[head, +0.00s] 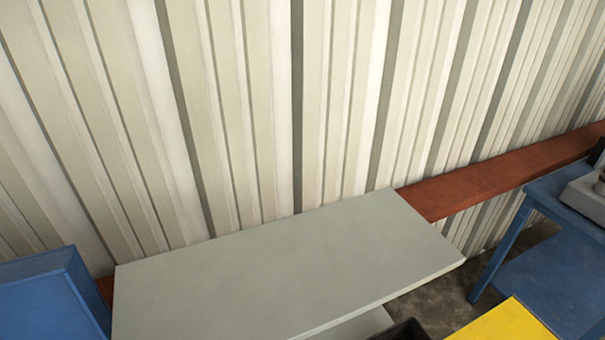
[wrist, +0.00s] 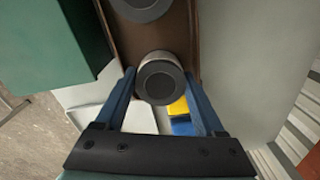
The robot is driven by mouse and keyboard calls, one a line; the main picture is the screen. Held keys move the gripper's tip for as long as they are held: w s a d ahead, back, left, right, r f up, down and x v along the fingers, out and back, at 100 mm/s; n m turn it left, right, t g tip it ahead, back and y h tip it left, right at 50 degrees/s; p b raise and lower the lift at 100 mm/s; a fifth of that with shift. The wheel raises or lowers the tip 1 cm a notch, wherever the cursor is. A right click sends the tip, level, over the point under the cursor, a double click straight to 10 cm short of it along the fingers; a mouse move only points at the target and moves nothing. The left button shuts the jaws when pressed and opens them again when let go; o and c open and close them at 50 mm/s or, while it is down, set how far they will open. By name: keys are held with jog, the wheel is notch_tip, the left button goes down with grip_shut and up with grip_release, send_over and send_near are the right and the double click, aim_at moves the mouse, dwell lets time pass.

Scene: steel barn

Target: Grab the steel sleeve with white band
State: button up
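In the wrist view, a short cylinder (wrist: 161,82) with a dark round end and a pale metallic side stands on a brown surface. It looks like a sleeve, but I cannot make out a white band clearly. My gripper (wrist: 160,75) has its two blue fingers spread wide, one on each side of the cylinder. The gaps at the fingertips look very small, and I cannot tell whether they touch it. The head view shows neither the gripper nor the cylinder.
Another round grey piece (wrist: 142,6) is on the brown surface (wrist: 122,40), beyond the cylinder. A green block (wrist: 50,45) is at left. In the head view, a bare grey-green tabletop (head: 270,265) lies by the corrugated wall, with a blue table (head: 555,265) at right.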

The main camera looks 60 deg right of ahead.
grip_shut()
jog(key=shift+r, duration=0.1)
